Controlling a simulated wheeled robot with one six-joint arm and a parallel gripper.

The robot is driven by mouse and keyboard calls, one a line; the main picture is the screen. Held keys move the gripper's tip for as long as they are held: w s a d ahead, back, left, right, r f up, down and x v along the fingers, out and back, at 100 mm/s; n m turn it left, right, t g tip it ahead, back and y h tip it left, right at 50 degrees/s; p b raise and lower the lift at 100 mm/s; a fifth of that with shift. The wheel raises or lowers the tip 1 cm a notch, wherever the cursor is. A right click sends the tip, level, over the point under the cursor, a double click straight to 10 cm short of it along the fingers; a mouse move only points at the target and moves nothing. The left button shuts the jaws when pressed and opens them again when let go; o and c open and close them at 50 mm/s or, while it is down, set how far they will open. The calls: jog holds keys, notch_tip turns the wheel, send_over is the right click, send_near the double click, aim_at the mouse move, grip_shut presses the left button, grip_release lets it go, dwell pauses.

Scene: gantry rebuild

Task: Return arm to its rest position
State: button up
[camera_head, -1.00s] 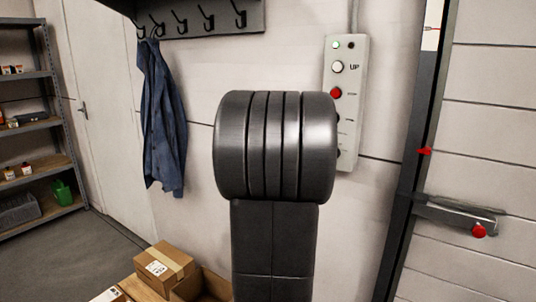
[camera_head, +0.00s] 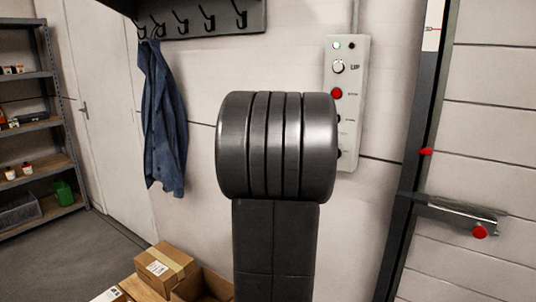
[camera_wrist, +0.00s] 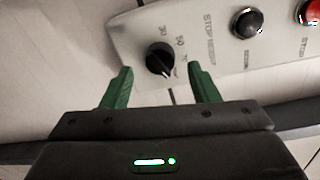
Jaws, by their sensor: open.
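My gripper (camera_wrist: 160,84) shows in the wrist view with its two green fingers apart and nothing between them. Beyond the fingertips is the control panel (camera_wrist: 207,22), with a black rotary knob (camera_wrist: 160,58) seen between and above the fingers. I cannot tell whether a finger touches the panel. In the head view my dark arm link (camera_head: 276,146) stands upright in the middle and hides the gripper and part of the panel's left side. The panel (camera_head: 350,50) hangs on the wall behind it.
A blue jacket (camera_head: 163,120) hangs from a hook rack (camera_head: 215,18) on the left. Cardboard boxes (camera_head: 167,268) sit low at front left. A shelf (camera_head: 30,127) stands far left. A door with a latch bar (camera_head: 455,216) is at right. Floor shows at lower left.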

jog(key=f+v, duration=0.1)
jog(key=v, duration=1)
jog(key=w+d+n+p, duration=0.3)
jog(key=w+n+p, duration=0.2)
jog(key=n+p, duration=0.3)
jog(key=w+d+n+h+p, duration=0.1)
jog(key=w+d+n+p, duration=0.3)
jog(key=n+p, duration=0.5)
jog(key=shift+w+d+r, duration=0.15)
jog(key=shift+w+d, duration=0.15)
jog(key=shift+w, duration=0.95)
